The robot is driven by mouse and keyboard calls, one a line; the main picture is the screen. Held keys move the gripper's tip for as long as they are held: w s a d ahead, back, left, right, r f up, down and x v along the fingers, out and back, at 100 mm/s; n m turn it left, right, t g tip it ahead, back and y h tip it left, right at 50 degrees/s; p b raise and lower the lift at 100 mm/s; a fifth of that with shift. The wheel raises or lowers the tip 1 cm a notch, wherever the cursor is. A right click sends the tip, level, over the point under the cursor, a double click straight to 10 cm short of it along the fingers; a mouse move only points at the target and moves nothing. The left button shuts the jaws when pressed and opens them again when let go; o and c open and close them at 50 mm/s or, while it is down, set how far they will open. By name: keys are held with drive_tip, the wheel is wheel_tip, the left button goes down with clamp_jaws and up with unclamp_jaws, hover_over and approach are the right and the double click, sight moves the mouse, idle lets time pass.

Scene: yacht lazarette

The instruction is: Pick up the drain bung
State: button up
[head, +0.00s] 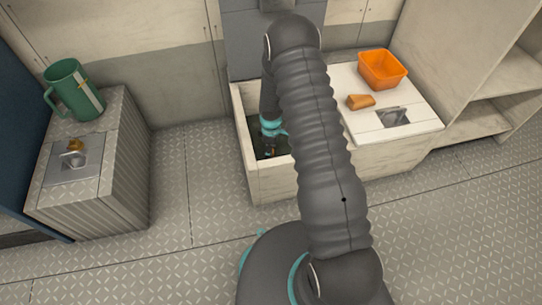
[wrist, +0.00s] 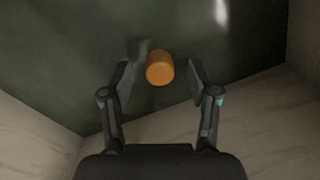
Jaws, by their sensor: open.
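A short orange cylinder, which looks like the drain bung (wrist: 159,67), stands or lies on the dark floor inside an open pale locker (head: 262,185). In the wrist view it shows between and slightly beyond my fingertips, a little nearer the left one, with gaps on both sides. My gripper (wrist: 160,82) is open and empty, reaching down into the locker. In the head view my gripper (head: 270,151) is small and partly in shadow, and my arm covers the locker's right part. The bung cannot be made out clearly there.
The locker's pale walls stand close around my gripper. On the lid (head: 372,82) at right are an orange bin (head: 382,69) and an orange-brown wedge (head: 360,102). A green jug (head: 75,90) and a brass-coloured piece (head: 75,145) sit on the left cabinet (head: 121,165). The front floor is clear.

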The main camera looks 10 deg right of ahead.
wheel_tip(320, 180, down, 2)
drive_tip(key=shift+f, duration=0.25)
drive_tip(key=shift+c, duration=0.2)
drive_tip(key=c, duration=1)
